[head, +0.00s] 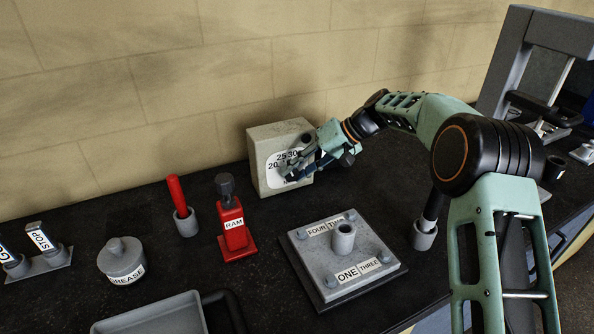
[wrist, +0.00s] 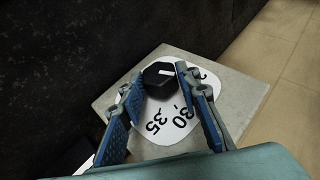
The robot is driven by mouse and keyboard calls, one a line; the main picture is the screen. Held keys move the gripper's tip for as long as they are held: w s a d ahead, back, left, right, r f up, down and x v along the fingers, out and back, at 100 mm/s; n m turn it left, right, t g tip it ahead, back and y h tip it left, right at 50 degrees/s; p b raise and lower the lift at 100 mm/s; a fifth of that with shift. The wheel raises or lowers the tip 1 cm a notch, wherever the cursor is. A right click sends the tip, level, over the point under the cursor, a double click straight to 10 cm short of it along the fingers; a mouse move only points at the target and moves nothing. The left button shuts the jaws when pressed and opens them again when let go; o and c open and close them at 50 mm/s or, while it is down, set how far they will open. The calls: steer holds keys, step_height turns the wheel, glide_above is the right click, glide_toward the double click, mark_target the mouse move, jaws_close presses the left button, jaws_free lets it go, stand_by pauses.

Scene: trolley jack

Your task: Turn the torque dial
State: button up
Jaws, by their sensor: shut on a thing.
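The torque dial is a black knob (wrist: 155,78) with a white pointer line, set on a white number plate (wrist: 178,128) on the front of a pale grey box (head: 265,140). The plate shows 30 and 35 in the wrist view, and 20, 25 and 30 in the head view. My gripper (wrist: 160,72) has its blue-padded fingers on either side of the knob, shut on it. In the head view my gripper (head: 297,172) reaches the box face from the right and hides the knob and part of the plate.
A red RAM jack (head: 233,228), a red-handled tool in a grey holder (head: 186,222) and a GREASE pot (head: 121,262) stand to the left. A numbered grey plate with a post (head: 343,238) lies in front. The wall is close behind the box.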

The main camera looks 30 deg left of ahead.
steer(key=o, duration=1.2)
steer(key=shift+c, duration=0.2)
steer(key=v, duration=1.2)
steer(key=shift+w, duration=0.1)
